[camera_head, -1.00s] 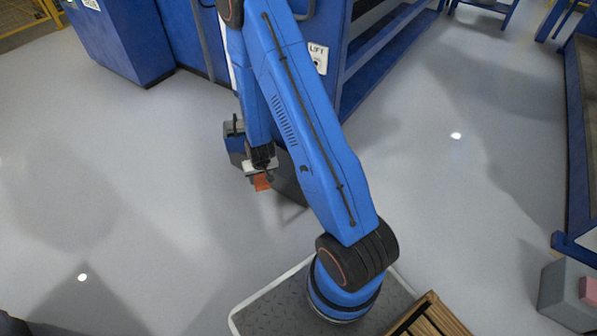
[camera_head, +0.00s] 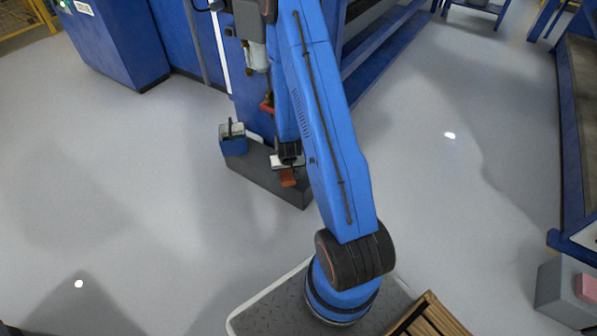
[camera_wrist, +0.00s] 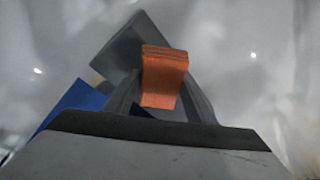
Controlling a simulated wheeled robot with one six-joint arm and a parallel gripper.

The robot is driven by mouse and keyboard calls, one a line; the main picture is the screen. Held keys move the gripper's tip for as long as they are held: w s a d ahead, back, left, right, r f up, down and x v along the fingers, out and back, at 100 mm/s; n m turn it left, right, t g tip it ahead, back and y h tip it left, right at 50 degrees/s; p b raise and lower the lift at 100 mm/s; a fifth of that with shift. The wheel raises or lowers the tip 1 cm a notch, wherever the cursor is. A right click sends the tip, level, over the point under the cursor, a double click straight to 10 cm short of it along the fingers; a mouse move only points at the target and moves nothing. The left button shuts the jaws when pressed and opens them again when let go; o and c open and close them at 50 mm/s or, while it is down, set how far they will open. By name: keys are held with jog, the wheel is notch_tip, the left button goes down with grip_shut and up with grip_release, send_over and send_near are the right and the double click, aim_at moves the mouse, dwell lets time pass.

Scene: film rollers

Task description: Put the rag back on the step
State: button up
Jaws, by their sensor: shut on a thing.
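The orange rag (camera_head: 288,178) hangs from my gripper (camera_head: 287,168), which is shut on it. In the wrist view the folded rag (camera_wrist: 164,78) sits between the two grey fingers, with its lower edge free. The step (camera_head: 262,177) is a low dark grey block at the foot of the blue machine. My gripper and the rag show in front of the right part of the step in the head view. The step (camera_wrist: 120,42) also shows behind the rag in the wrist view. The height of the rag above it is hard to tell.
A small blue box (camera_head: 234,147) with a grey top stands at the step's left end. The blue machine (camera_head: 240,100) rises behind. Open grey floor (camera_head: 130,200) lies to the left. A grey bin (camera_head: 562,295) with a pink thing stands at the right.

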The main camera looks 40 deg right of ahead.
jog(key=w+d, duration=0.1)
jog(key=d, duration=0.1)
jog(key=w+d+f, duration=0.1)
jog(key=d, duration=0.2)
jog(key=d+f, duration=0.1)
jog(key=d, duration=0.1)
jog(key=shift+w+d, duration=0.4)
jog(key=shift+d+f, duration=0.1)
jog(key=shift+f, duration=2.15)
jog(key=shift+w+d+f, duration=0.1)
jog(key=shift+d+f, duration=0.05)
jog(key=shift+f, duration=0.1)
jog(key=shift+f, duration=0.1)
jog(key=o, duration=1.1)
